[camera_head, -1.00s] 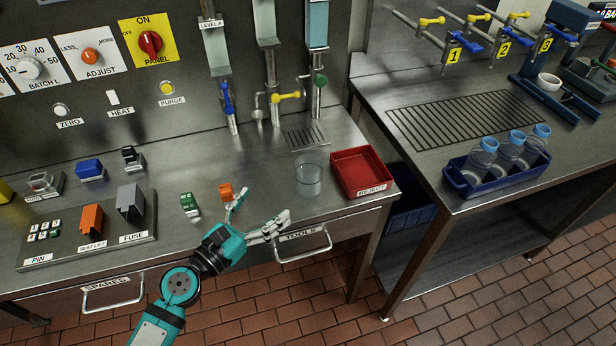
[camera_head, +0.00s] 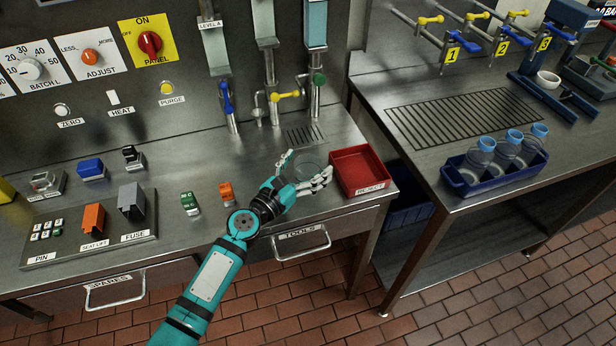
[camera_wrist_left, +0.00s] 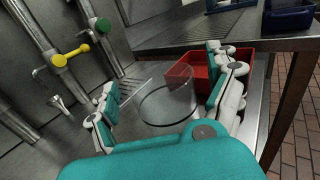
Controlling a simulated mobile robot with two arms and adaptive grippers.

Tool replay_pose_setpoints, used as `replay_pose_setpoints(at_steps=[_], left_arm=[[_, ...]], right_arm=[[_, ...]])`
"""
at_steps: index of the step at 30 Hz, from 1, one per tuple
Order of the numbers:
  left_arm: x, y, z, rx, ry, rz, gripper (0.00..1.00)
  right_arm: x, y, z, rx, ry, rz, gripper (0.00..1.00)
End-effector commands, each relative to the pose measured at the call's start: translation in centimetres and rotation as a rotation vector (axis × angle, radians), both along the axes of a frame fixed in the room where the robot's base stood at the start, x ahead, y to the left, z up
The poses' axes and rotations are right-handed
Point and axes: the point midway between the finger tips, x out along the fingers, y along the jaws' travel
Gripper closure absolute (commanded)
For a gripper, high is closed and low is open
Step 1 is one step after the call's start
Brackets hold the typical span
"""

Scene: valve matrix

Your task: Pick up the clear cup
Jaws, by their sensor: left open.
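The clear cup (camera_head: 309,163) stands on the steel counter just left of the red reject tray (camera_head: 361,172). My left gripper (camera_head: 306,168) is open, with one finger on each side of the cup. In the left wrist view the cup (camera_wrist_left: 168,102) shows as a clear round rim between the open fingers. My right gripper is not in view.
The red tray is close to the right finger. An orange block (camera_head: 226,191) and a green block (camera_head: 189,203) lie to the left. Taps with a yellow handle (camera_head: 286,96) and a drain grille (camera_head: 304,134) are behind. A blue bottle crate (camera_head: 466,184) stands on the right bench.

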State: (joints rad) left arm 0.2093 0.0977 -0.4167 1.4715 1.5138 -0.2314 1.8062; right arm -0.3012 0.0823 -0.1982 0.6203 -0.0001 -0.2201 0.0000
Motion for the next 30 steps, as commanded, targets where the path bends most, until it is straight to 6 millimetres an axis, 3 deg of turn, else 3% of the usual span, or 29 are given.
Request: replay_pose_setpoints(at_steps=[9,21,30], left_arm=[[0.59,-0.49,-0.01,0.000,0.001,-0.001,0.11],[0.57,-0.45,-0.03,0.001,0.001,-0.001,0.60],[0.57,-0.45,0.01,0.001,0.001,-0.001,0.61]], right_arm=[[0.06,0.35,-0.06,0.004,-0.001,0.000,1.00],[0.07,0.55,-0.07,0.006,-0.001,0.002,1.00],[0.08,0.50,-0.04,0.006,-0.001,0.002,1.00]])
